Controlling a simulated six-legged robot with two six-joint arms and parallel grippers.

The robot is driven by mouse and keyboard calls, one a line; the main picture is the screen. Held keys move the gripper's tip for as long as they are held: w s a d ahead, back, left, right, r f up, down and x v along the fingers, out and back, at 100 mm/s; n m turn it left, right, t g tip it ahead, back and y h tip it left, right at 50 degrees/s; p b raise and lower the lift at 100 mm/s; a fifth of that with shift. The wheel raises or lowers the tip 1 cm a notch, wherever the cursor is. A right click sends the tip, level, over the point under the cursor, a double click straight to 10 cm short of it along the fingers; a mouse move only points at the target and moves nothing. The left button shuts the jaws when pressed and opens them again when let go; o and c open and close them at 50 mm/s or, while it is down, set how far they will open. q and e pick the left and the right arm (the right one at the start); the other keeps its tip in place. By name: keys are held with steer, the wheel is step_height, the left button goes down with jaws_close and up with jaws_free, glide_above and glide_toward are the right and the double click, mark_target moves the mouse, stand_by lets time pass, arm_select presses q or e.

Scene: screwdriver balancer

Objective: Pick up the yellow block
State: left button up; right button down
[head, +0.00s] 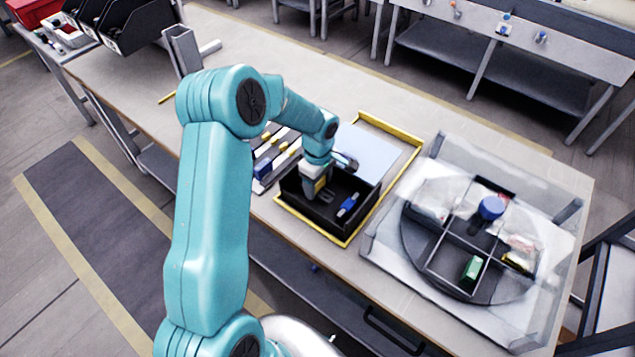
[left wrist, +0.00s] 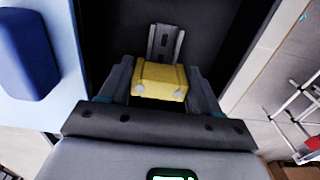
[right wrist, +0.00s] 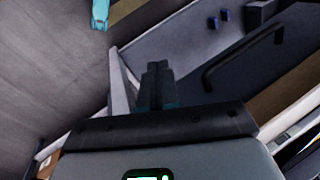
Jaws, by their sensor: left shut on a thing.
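The yellow block (left wrist: 160,78) sits between the two fingers of my left gripper (left wrist: 158,84) in the left wrist view, with a finger against each side. In the head view the block (head: 320,184) shows as a small yellow patch at my left gripper (head: 314,188), over the left part of the black bin (head: 299,205). I cannot tell whether the block touches the bin floor. My right gripper (right wrist: 157,88) shows only in the right wrist view, its fingers together with nothing visible between them.
The bin also holds a blue part (head: 348,205) and a grey metal piece (left wrist: 165,42). A yellow-edged frame (head: 408,160) surrounds it. On the right stands a clear-walled tray with a round divided turntable (head: 420,236), holding a green block (head: 472,268). The bench (head: 130,70) is mostly clear at the left.

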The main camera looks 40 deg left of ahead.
arm_select(q)
step_height(320, 180, up, 20)
steer(key=b, duration=0.1)
